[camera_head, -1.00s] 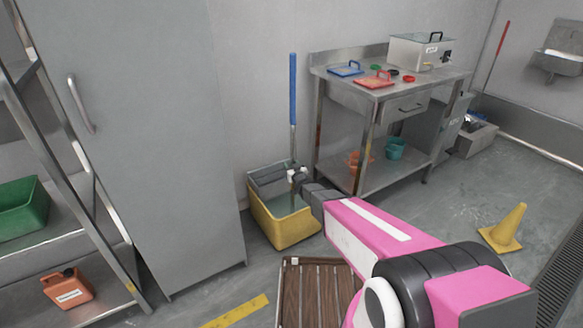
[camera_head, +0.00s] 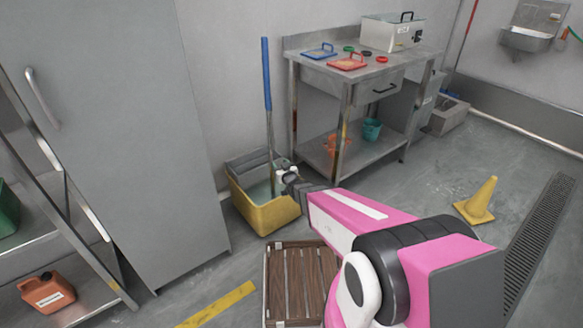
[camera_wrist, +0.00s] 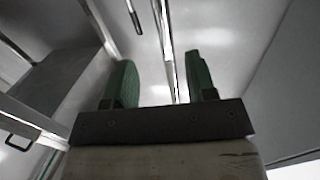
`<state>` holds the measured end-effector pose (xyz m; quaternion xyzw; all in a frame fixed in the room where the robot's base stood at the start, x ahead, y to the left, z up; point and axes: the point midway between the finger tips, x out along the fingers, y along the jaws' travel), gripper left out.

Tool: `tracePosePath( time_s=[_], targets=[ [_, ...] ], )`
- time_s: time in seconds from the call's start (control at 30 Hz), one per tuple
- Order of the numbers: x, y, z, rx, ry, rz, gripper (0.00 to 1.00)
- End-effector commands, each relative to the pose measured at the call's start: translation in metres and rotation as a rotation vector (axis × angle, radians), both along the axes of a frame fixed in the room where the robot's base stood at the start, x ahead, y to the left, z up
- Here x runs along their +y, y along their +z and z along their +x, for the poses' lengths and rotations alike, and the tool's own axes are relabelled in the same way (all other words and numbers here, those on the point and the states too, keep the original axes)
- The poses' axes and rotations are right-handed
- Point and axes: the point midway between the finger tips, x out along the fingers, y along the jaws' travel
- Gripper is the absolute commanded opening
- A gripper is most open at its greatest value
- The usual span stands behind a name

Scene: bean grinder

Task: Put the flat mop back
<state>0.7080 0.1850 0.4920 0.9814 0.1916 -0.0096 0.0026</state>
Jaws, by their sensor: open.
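A mop with a blue upper handle (camera_head: 266,75) and a grey lower shaft stands nearly upright in a yellow bucket (camera_head: 265,213). Its lower end is hidden inside the bucket. My gripper (camera_head: 284,167) is over the bucket's rim, close by the lower shaft. In the wrist view the two green fingers of my gripper (camera_wrist: 158,68) are spread apart. A thin, pale upright strip (camera_wrist: 168,50) shows between them; I cannot tell whether it is the mop shaft or how far off it is. A red-handled pole (camera_head: 467,35) leans at the back wall.
A slatted wooden pallet (camera_head: 290,285) lies in front of the bucket. A steel table (camera_head: 395,58) stands behind it to the right, a tall grey cabinet (camera_head: 150,130) to the left. A yellow cone (camera_head: 477,200) stands on otherwise open floor at the right.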

Motion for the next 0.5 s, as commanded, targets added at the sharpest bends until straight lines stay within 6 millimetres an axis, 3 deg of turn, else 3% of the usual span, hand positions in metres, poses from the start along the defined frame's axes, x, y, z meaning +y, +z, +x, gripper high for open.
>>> tracePosePath(
  time_s=[0.27, 0.5],
  targets=[
    [-0.049, 0.01, -0.006, 0.235, -0.141, -0.094, 0.51],
    [-0.108, 0.018, -0.041, 0.582, -0.283, -0.189, 0.51]
  ],
)
